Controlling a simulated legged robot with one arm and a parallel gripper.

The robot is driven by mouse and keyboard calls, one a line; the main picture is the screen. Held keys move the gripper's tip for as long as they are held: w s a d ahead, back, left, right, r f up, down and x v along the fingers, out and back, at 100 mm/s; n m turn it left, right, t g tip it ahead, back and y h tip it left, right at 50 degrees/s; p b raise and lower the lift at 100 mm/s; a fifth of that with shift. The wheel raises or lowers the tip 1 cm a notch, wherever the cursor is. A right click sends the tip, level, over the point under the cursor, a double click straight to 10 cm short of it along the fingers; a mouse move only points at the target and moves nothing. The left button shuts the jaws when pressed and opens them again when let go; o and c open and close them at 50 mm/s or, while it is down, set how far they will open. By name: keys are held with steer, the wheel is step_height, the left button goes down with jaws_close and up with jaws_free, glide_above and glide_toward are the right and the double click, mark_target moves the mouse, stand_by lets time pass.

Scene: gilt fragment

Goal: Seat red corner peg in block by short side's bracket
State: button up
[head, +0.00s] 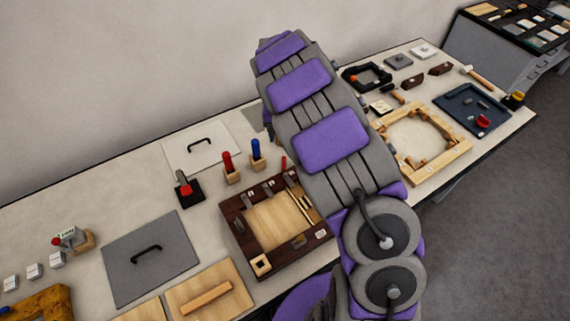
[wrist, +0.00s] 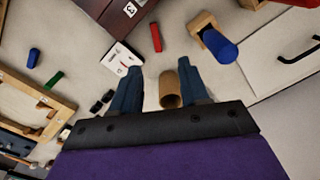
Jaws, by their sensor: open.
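In the head view a red peg (head: 227,160) stands in a small wooden block (head: 231,176). A second slim red piece (head: 284,162) shows beside my arm, above the dark wooden frame (head: 236,227). In the wrist view a red peg (wrist: 156,37) is beside a dark brown wooden edge (wrist: 108,12); I cannot tell which red piece it is. A light corner block (head: 261,265) with a dark opening sits at the frame's near left corner. Metal brackets (head: 299,241) line the frame. My gripper (wrist: 160,66) is open; a hollow brown cylinder (wrist: 170,88) appears between its fingers, not gripped.
A blue peg (head: 255,148) stands in its own block, right of the red one. A grey handled panel (head: 150,280) lies left of the frame. A pale wooden frame (head: 455,160) and a dark tray (head: 460,108) lie right. My arm hides the table's middle.

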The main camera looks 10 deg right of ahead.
steer(key=b, duration=0.1)
glide_above(284, 164)
steer(key=f, duration=0.9)
steer(key=shift+a, duration=0.4)
steer(key=shift+d+f+b, duration=0.2)
steer(key=shift+f+b, duration=0.25)
steer(key=shift+f, duration=0.9)
steer(key=shift+d+f+b, duration=0.15)
steer(key=shift+f+b, duration=0.3)
steer(key=shift+f, duration=0.85)
steer(key=shift+c, duration=0.2)
jaws_close()
